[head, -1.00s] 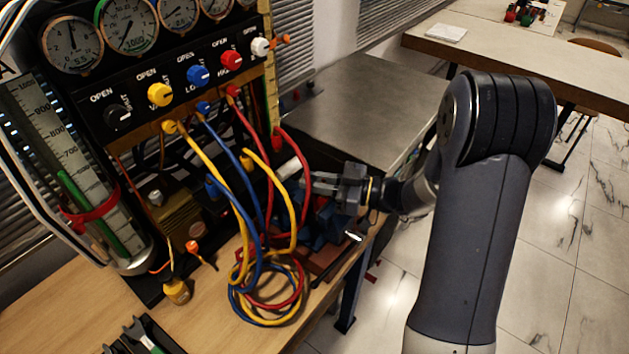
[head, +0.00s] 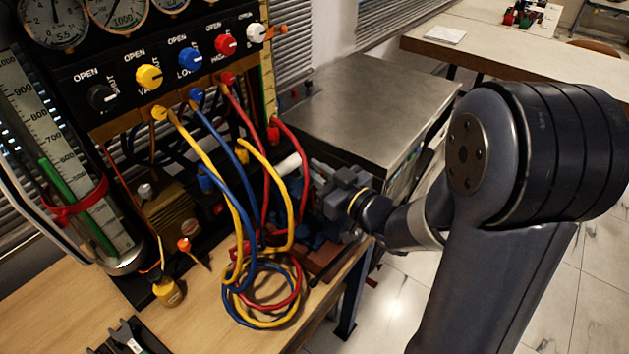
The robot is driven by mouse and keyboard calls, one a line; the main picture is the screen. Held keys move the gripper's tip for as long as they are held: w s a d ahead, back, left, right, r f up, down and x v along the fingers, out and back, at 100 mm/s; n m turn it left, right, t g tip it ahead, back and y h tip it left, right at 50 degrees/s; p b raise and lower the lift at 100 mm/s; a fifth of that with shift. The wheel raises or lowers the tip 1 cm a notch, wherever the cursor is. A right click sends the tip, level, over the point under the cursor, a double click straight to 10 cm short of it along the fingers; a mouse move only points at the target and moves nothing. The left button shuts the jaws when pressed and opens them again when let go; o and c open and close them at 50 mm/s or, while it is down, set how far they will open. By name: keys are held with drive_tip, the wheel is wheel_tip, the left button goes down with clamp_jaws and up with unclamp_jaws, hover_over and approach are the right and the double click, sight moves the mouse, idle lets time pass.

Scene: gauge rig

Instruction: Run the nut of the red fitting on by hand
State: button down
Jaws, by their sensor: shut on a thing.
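My gripper (head: 318,172) is at the right end of the gauge rig, just right of a red hose (head: 306,180). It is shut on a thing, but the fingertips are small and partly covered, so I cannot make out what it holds. A red fitting (head: 273,134) sits at the panel's lower right edge, with the red hose curving down from it. Another red fitting (head: 228,79) is under the red knob, with a second red hose (head: 243,115). I cannot tell a separate nut on either. A white cylinder (head: 288,164) lies left of the fingertips.
Yellow, blue and red hoses end in a coil (head: 262,298) on the wooden bench (head: 207,325). A blue vise-like block (head: 325,232) stands below my gripper. A grey metal-topped cabinet (head: 365,100) is behind it.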

drive_tip(key=shift+w+d+f+m+t+h+b, duration=0.1)
drive_tip(key=shift+m+t+h+b, duration=0.9)
drive_tip(key=shift+h+b, duration=0.5)
drive_tip(key=shift+w+d+f+m+t+h+b, duration=0.1)
drive_tip(key=shift+m+t+h+b, duration=0.7)
drive_tip(key=shift+m+h+b, duration=0.55)
drive_tip(key=shift+d+r+m+t+h+b, duration=0.1)
drive_tip(key=shift+m+t+h+b, duration=0.2)
drive_tip(key=shift+m+h, duration=0.45)
drive_tip(key=shift+d+r+m+t+h+b, duration=0.1)
drive_tip(key=shift+m+t+h+b, duration=0.2)
drive_tip(key=shift+h, duration=0.8)
drive_tip(key=shift+d+m+g+h+p, duration=0.25)
drive_tip(key=shift+m+g+h+p, duration=0.5)
drive_tip(key=shift+m+h, duration=1.1)
drive_tip(key=shift+d+m+g+h+p, duration=0.3)
drive_tip(key=shift+m+h+p, duration=0.8)
drive_tip(key=shift+h, duration=1.45)
drive_tip(key=shift+d+m+g+h+p, duration=0.2)
drive_tip(key=shift+m+g+h+p, duration=0.55)
drive_tip(key=shift+m+h, duration=1.1)
drive_tip(key=shift+s+n+h, duration=0.1)
drive_tip(key=shift+n+h, duration=0.2)
drive_tip(key=shift+h, duration=0.15)
drive_tip(key=c, duration=1.4)
unclamp_jaws()
